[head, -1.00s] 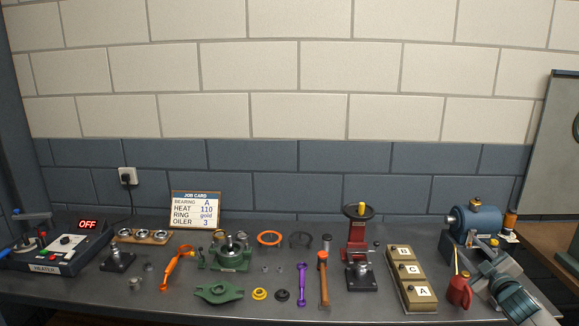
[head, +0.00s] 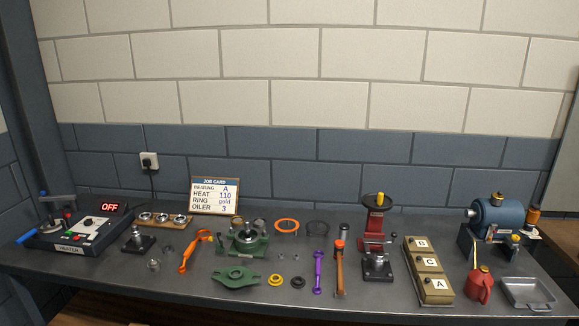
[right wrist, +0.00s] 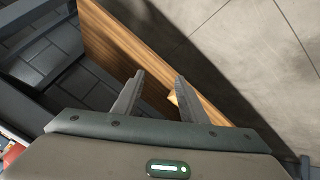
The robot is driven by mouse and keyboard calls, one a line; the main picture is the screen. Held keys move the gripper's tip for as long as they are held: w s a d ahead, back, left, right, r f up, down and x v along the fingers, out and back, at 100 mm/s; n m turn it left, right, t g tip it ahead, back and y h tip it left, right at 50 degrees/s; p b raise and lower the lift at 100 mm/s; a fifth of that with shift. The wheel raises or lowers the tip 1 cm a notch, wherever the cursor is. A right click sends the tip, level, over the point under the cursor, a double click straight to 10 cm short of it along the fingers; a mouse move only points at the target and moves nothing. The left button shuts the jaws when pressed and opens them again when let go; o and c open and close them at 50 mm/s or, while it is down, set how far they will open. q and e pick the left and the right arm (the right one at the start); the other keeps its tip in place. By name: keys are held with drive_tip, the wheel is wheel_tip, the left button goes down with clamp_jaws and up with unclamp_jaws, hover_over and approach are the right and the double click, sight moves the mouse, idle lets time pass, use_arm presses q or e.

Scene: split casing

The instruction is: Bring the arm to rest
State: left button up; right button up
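My right gripper (right wrist: 157,92) shows in the right wrist view with its two fingers apart and nothing between them. A wooden panel edge and the floor lie beyond the fingers. Neither gripper shows in the head view now, and my left gripper is in no view. On the bench, the green lower casing (head: 246,240) holds a metal part. The green upper casing half (head: 236,277) lies in front of it, apart from it.
The heater (head: 80,233) reads OFF at the left. A job card (head: 214,196) stands at the back. A red press (head: 376,232), boxes marked B, C and A (head: 429,270), a red oil can (head: 478,285), a grey tray (head: 528,293) and a blue motor (head: 500,216) stand to the right.

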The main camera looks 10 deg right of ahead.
drive_tip(key=s+a+f+g+y, duration=0.1)
drive_tip(key=s+a+f+g, duration=0.1)
drive_tip(key=s+a+f, duration=0.65)
drive_tip(key=s+a+f+g, duration=0.2)
drive_tip(key=s+a+f, duration=0.35)
drive_tip(key=s, duration=0.55)
drive_tip(key=s+a+f+m+g+y, duration=0.1)
drive_tip(key=s+a+f+g, duration=0.15)
drive_tip(key=s+a, duration=0.65)
drive_tip(key=s+a+f+g+y, duration=0.1)
drive_tip(key=s+a+f, duration=0.3)
drive_tip(key=s, duration=0.8)
wheel_tip(320, 180, down, 11)
drive_tip(key=b, duration=1.1)
drive_tip(key=shift+a+r, duration=0.15)
drive_tip(key=shift+a, duration=0.2)
drive_tip(key=shift+w, duration=0.1)
